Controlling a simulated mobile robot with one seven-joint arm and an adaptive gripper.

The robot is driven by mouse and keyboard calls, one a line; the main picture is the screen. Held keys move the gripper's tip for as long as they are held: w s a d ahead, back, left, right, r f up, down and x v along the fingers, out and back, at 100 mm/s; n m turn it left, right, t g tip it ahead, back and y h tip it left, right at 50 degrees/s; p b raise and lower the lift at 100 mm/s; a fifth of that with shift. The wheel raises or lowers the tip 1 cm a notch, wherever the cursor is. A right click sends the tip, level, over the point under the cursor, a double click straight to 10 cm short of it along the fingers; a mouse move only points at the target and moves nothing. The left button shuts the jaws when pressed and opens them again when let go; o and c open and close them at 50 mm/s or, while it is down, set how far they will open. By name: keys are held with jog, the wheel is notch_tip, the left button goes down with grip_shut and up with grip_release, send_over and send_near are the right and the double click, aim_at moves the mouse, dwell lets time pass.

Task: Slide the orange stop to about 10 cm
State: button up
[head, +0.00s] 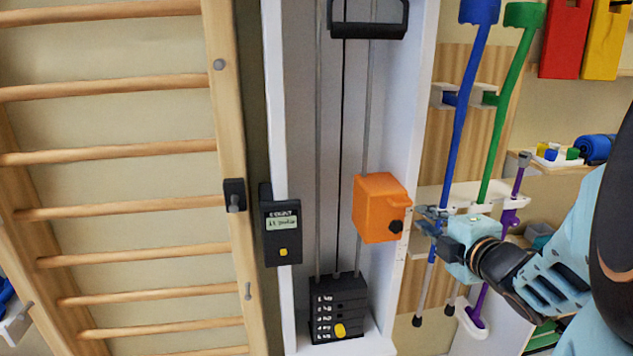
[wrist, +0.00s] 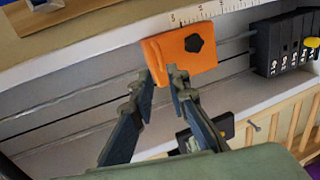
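The orange stop (head: 380,208) is a block with a black knob on its right side, on the thin vertical rods of the white-framed weight machine. In the wrist view the stop (wrist: 182,50) shows its dark knob, beside a marked scale (wrist: 205,12) on the white frame; its numbers are too small to read. My gripper (head: 424,217) is just right of the stop in the head view. In the wrist view the fingers of my gripper (wrist: 163,76) are apart, with tips over the stop's left end. Nothing is clearly held; whether they touch the stop I cannot tell.
Below the stop is a black weight stack (head: 338,310) with a yellow pin. A black handle (head: 368,22) hangs above. A black display box (head: 282,230) is on the left post. Wooden wall bars (head: 120,150) stand left; blue and green crutches (head: 505,95) hang right, close behind my gripper.

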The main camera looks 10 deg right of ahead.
aim_at(405, 206)
jog(key=b+x, duration=0.2)
jog(key=x, duration=0.8)
jog(key=shift+w, duration=0.4)
grip_shut()
jog(key=shift+f, duration=0.1)
notch_tip(405, 206, down, 10)
jog(key=b, duration=1)
jog(key=shift+b, duration=0.3)
jog(key=shift+d, duration=0.1)
